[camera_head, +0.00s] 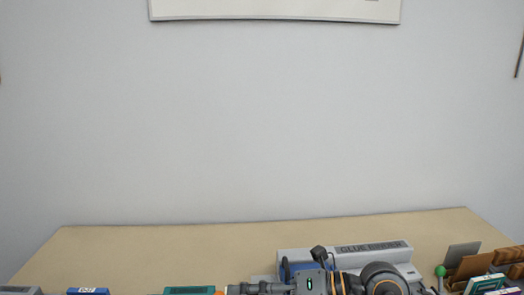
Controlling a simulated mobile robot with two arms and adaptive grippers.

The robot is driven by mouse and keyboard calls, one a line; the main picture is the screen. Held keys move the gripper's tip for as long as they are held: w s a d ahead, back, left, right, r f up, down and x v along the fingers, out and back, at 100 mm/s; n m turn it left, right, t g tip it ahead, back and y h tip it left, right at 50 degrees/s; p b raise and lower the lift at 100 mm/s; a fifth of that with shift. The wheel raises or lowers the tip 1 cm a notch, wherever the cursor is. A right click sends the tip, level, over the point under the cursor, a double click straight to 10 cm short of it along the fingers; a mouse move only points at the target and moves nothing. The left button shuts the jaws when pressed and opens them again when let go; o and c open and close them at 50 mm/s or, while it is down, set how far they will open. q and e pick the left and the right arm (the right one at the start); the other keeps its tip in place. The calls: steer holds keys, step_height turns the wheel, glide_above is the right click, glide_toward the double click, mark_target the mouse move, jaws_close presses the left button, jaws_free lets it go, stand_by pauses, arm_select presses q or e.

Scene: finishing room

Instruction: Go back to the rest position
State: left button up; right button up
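One dark grey arm of mine with orange rings lies across the bottom edge, in front of a grey machine. It appears to be my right arm. Its gripper (240,289) points left and is cut off by the lower edge, so I cannot tell whether its fingers are open or shut. A small orange spot shows just left of its tip; I cannot tell whether the gripper touches it. My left gripper is not in view.
The grey machine, lettered roughly "GLUE BINDER" (400,247), stands on the tan table (130,251). At right are a green-knobbed lever (440,271) and wooden holders (475,264). A teal box (190,290) and blue box (88,291) sit at the front. The back left is clear.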

step_height(320, 180, up, 10)
steer(key=w+d+m+t+y, duration=0.1)
steer(key=d+m+t+y, duration=0.2)
steer(key=m+t+y, duration=0.5)
steer(key=w+d+f+m+t+h, duration=0.2)
steer(key=w+d+m+t+h, duration=0.2)
steer(key=d+m+t+h, duration=0.7)
steer(key=d+f+m+g+h, duration=0.2)
steer(key=d+f+m+h, duration=0.2)
steer(key=f+m+h, duration=0.3)
steer(key=d+f+m+g+h, duration=0.25)
steer(key=f+m+h, duration=0.25)
steer(key=f+m, duration=0.35)
steer(key=s+d+f+m+g, duration=0.2)
steer(key=s+f+g, duration=1.1)
steer(key=s+f, duration=0.95)
steer(key=s+f+g, duration=0.1)
steer(key=s+f, duration=0.2)
steer(key=f, duration=2.4)
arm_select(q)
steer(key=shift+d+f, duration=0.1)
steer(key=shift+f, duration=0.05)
arm_select(e)
steer(key=s+d+f+g, duration=0.1)
steer(key=s+d+f, duration=0.2)
steer(key=s+f, duration=1.1)
steer(key=shift+s, duration=0.95)
